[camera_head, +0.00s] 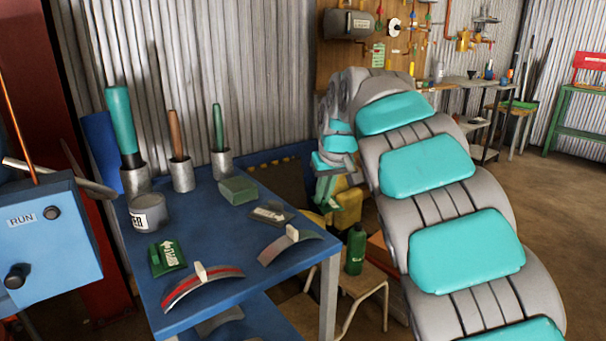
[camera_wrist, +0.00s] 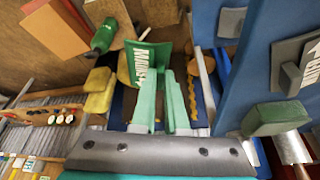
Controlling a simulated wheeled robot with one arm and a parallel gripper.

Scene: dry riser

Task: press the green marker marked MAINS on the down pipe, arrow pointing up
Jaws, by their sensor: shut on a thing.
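A green marker with a white arrow and the word MAINS (camera_wrist: 150,60) sits at the tips of my gripper (camera_wrist: 163,78) in the wrist view. The gripper is shut on it, and the marker is tilted. In the head view my gripper (camera_head: 325,185) hangs past the blue table's right side, with a green piece, the marker, at its tips. It is held in the air, apart from the table. A second green marker with a white arrow (camera_head: 167,257) lies on the table; its word is hard to read. I cannot make out the down pipe.
The blue table (camera_head: 215,225) holds tool cups, a grey tin (camera_head: 149,213), a green block (camera_head: 239,190) and two curved bands. A green bottle (camera_head: 356,250) stands on a stool beside it. Copper pipes (camera_head: 447,20) run along the back wall. Open floor lies at right.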

